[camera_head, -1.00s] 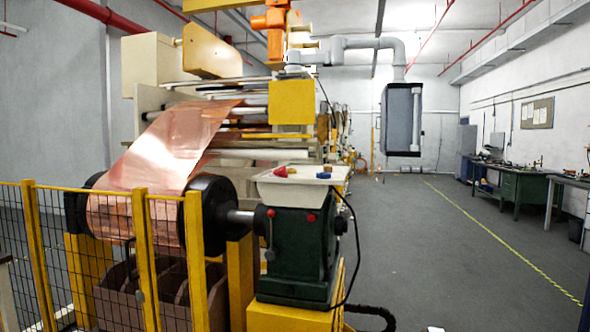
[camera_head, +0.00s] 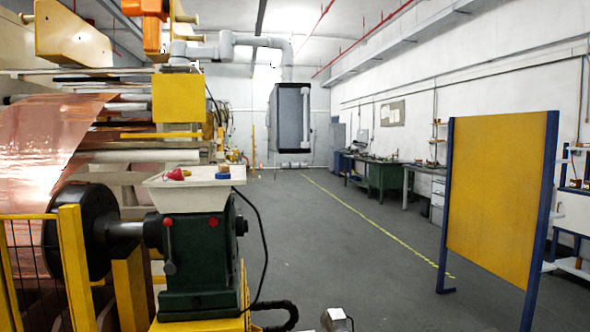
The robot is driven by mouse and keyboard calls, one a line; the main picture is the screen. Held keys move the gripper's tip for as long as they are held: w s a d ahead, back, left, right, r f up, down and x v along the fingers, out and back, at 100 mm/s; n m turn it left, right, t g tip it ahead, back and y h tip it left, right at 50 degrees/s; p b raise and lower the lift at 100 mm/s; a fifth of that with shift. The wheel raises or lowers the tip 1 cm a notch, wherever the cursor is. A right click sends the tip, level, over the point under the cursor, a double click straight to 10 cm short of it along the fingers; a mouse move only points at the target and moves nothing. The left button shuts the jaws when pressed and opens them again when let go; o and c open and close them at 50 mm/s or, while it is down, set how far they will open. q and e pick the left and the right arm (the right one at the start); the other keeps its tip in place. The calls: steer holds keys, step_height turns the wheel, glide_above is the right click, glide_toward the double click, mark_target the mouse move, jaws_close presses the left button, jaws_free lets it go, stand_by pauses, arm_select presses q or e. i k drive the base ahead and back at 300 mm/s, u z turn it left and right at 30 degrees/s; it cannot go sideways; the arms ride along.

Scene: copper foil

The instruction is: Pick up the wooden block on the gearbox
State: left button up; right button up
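The green gearbox (camera_head: 197,262) stands left of centre on a yellow base, with a pale tray (camera_head: 195,201) on its top. In the tray lie a red object (camera_head: 177,174) and a small blue and tan piece (camera_head: 223,171). The tan piece may be the wooden block, but it is too small to tell. Neither of my grippers is in view.
A copper foil roll and yellow fence (camera_head: 75,265) stand at the left. A yellow panel on blue posts (camera_head: 497,195) stands at the right. The grey floor (camera_head: 350,250) between gearbox and panel is mostly clear. A black cable hangs beside the gearbox.

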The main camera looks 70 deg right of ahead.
mark_target(223, 168)
steer(key=z, duration=1.7)
steer(key=i, duration=1.55)
